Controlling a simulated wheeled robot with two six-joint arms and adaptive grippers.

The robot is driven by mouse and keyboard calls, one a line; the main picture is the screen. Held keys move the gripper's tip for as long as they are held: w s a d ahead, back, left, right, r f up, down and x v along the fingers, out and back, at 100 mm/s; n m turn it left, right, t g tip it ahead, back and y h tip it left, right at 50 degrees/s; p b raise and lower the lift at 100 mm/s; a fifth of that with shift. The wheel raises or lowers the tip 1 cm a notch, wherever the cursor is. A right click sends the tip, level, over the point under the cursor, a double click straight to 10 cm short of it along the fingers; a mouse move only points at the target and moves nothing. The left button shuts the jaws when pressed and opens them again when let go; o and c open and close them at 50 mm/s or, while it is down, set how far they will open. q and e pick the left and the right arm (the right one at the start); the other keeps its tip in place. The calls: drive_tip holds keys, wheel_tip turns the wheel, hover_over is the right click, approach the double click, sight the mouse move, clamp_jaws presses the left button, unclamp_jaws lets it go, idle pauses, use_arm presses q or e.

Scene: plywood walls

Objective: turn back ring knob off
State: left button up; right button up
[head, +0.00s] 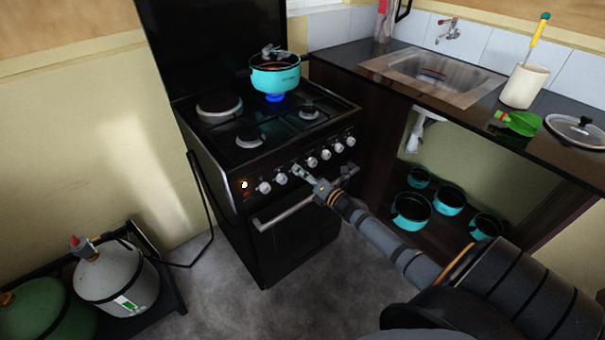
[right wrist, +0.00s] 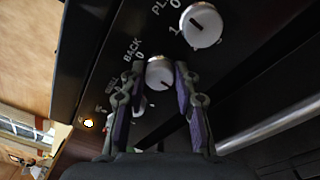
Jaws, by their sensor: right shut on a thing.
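The knob labelled BACK (right wrist: 160,73) sits on the stove's front panel, with a 0 printed beside it. A dark mark shows on the lower-right part of its face, away from the 0. My right gripper (right wrist: 158,82) is shut on this knob, one finger on each side. In the head view my right gripper (head: 301,172) reaches the middle of the knob row from the lower right, hiding most of the knob. A blue flame (head: 275,97) burns under a turquoise pot (head: 275,77) on a back burner. My left gripper is not in view.
Other white knobs, such as one at the left end (head: 264,188), flank the gripped one. The oven handle (head: 285,214) runs just below. A counter with a sink (head: 432,76) stands right, with turquoise pots below. Gas cylinders (head: 117,280) stand left. Floor before the stove is clear.

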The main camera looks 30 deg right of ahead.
drive_tip(key=shift+m, duration=0.3)
clamp_jaws()
drive_tip(key=shift+s+a+f+n+h+p, duration=0.1)
drive_tip(key=shift+n+h+p, duration=0.55)
drive_tip(key=shift+n, duration=5.2)
drive_tip(key=shift+w+a+f+n+h+p, duration=0.25)
drive_tip(key=shift+n+p, duration=0.8)
drive_tip(key=shift+n, duration=4.75)
drive_tip(key=shift+s+r+n+h+p, duration=0.2)
drive_tip(key=shift+n+h+p, duration=0.5)
drive_tip(key=shift+n, duration=5.15)
drive_tip(key=o, duration=1.1)
unclamp_jaws()
